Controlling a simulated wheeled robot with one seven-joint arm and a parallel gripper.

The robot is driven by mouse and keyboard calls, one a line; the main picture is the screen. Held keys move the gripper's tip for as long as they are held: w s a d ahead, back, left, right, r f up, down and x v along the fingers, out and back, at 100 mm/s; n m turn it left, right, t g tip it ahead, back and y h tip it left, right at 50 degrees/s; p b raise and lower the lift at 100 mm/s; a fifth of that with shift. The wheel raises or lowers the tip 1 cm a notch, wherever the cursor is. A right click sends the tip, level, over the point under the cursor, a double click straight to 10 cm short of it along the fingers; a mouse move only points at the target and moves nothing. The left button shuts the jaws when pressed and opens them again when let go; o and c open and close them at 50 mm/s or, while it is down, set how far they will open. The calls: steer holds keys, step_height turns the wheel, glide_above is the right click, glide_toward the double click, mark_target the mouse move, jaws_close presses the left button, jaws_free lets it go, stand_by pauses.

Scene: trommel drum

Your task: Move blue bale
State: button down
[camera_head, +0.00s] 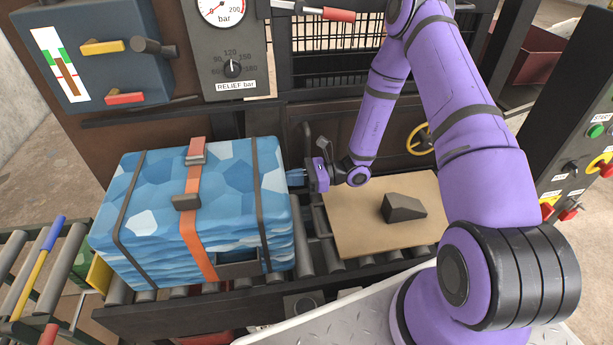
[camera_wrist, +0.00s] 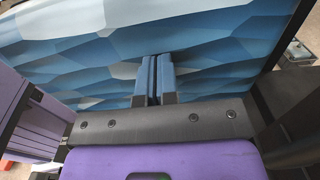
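The blue bale (camera_head: 150,215) is a large block with a blue and white faceted pattern. It lies on the roller conveyor (camera_head: 317,255) at the left in the head view. Two dark straps and one orange strap with buckles go around it. Its side fills much of the wrist view (camera_wrist: 100,60). My gripper (camera_head: 292,177) is at the bale's right side, pointing left at it. In the wrist view its two blue fingers (camera_wrist: 157,75) are together with nothing between them. The fingertips are at the bale's side; I cannot tell whether they touch it.
A tan board (camera_head: 350,228) with a dark wedge-shaped block (camera_head: 404,207) lies right of the bale. A panel with a pressure gauge (camera_head: 222,8) and a blue-grey box (camera_head: 105,60) stand behind. More rollers (camera_head: 35,262) are at the left, and a button panel (camera_head: 580,150) is at the right.

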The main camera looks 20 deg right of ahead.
steer(key=w+a, duration=0.1)
steer(key=a, duration=0.7)
steer(key=shift+w+a, duration=0.35)
steer(key=shift+a, duration=0.05)
steer(key=shift+d, duration=0.1)
steer(key=s+d, duration=0.2)
steer(key=d, duration=1.1)
steer(key=shift+s+d, duration=0.3)
steer(key=shift+s, duration=0.05)
steer(key=s+r+n+g+h, duration=0.35)
steer(key=s+r+n, duration=0.2)
steer(key=r, duration=0.55)
steer(key=s+r+n+g+h, duration=0.4)
steer(key=r+n, duration=0.3)
steer(key=r, duration=0.5)
steer(key=s+d+r+n+t+h, duration=0.3)
steer(key=s+r+n+t+h, duration=0.1)
steer(key=s+r, duration=0.4)
steer(key=s+d+r+n+t+h, duration=0.3)
steer(key=s+r+t+h, duration=0.2)
steer(key=s+r, duration=0.3)
steer(key=shift+s+d+r+n+h, duration=0.15)
steer(key=shift+s+r+n+h, duration=0.3)
steer(key=shift+s, duration=0.45)
